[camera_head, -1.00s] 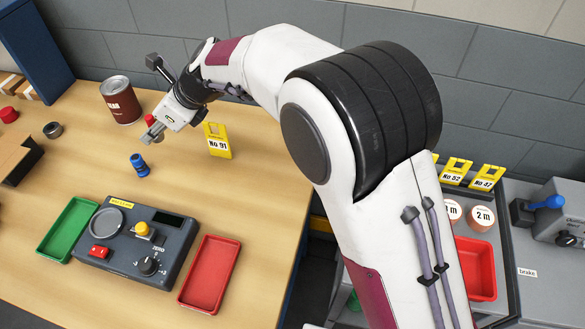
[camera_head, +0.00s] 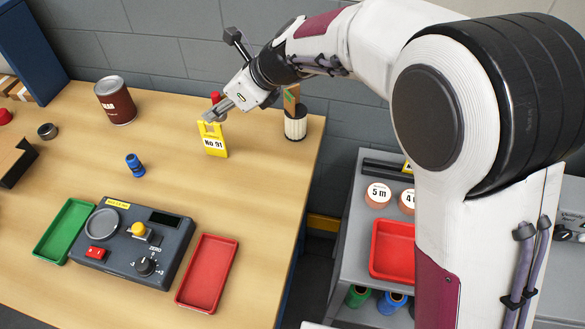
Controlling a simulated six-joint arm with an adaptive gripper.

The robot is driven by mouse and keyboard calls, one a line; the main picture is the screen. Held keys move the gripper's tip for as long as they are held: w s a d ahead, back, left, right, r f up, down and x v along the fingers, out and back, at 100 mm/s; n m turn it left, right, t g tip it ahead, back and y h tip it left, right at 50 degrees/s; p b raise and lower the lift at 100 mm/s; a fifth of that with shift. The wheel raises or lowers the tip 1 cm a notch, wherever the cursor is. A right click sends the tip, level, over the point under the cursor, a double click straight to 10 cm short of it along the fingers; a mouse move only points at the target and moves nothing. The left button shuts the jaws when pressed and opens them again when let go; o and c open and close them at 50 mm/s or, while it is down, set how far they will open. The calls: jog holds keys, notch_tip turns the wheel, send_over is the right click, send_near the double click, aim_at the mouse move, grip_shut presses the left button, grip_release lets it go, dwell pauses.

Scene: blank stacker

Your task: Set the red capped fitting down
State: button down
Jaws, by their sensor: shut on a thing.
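The red capped fitting (camera_head: 216,97) shows as a small red patch beside the fingers of my gripper (camera_head: 211,113). My gripper is shut on it and holds it near the yellow "No 91" sign (camera_head: 213,140), in front of or above its top edge. The fingers and the gripper body hide most of the fitting. I cannot tell how high it is above the table.
A blue fitting (camera_head: 135,165) stands on the wooden table (camera_head: 170,195). A scale (camera_head: 140,240) sits between a green tray (camera_head: 64,231) and a red tray (camera_head: 207,273). A brown can (camera_head: 116,103) is at back left, a ribbed cup (camera_head: 296,124) at back right.

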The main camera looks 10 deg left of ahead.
jog(key=w+d+m+t, duration=0.2)
jog(key=d+m, duration=0.1)
jog(key=d, duration=1.3)
jog(key=shift+n+h, duration=0.3)
jog(key=shift+s+a+f, duration=0.1)
jog(key=shift+f, duration=1.25)
jog(key=shift+s+a+f, duration=0.1)
jog(key=shift+f, duration=1.25)
jog(key=shift+f, duration=0.1)
jog(key=shift+f, duration=3.05)
jog(key=shift+f, duration=1.85)
jog(key=shift+f, duration=0.1)
